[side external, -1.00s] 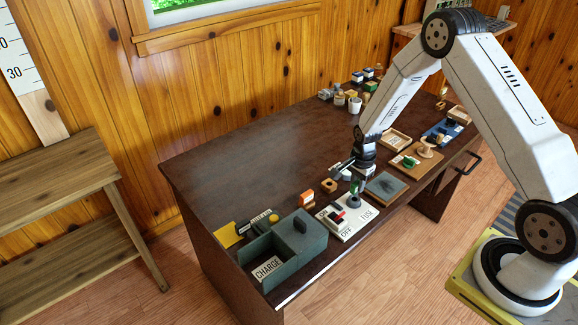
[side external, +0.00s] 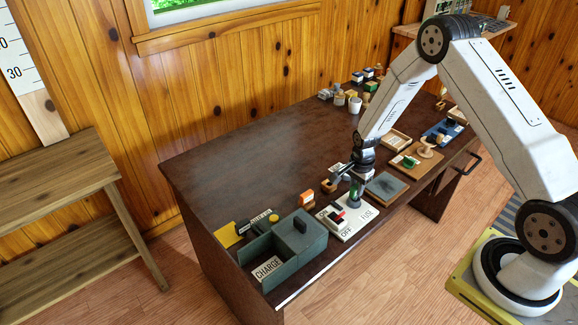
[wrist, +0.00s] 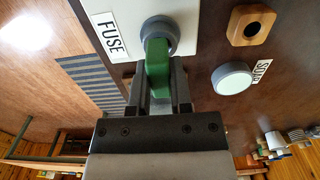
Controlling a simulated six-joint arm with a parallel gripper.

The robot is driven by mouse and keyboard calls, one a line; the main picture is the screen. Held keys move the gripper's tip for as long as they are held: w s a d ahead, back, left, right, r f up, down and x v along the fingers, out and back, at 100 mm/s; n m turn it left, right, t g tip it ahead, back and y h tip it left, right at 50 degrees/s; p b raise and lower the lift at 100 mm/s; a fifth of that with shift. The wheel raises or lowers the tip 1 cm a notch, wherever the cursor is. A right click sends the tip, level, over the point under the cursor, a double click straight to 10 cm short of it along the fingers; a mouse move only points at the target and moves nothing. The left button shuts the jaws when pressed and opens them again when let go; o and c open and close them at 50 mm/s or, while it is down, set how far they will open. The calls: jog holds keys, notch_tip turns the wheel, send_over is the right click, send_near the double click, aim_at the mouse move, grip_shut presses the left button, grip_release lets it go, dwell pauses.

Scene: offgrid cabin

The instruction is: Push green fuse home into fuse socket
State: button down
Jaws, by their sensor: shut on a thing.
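The green fuse (wrist: 157,65) is between the two fingers of my gripper (wrist: 160,88) in the wrist view, and the gripper is shut on it. The fuse's far end is at the round grey fuse socket (wrist: 160,30), overlapping its opening. How deep it sits is hidden. In the side view, my gripper (side external: 352,174) is low over the white panel (side external: 366,217), with the green fuse (side external: 355,190) upright just below it. The FUSE label (wrist: 111,36) lies beside the socket.
The panel also has a red switch (side external: 339,217) near an OFF label. A green-grey box (side external: 300,236) marked CHARGE stands to its left. In the wrist view, a round grey-topped piece (wrist: 232,78) and a wooden block (wrist: 251,25) are to the right.

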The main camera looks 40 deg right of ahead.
aim_at(357, 186)
jog(key=shift+f, duration=0.8)
jog(key=shift+c, duration=2.3)
grip_release()
jog(key=shift+r, duration=0.2)
jog(key=shift+r, duration=3.75)
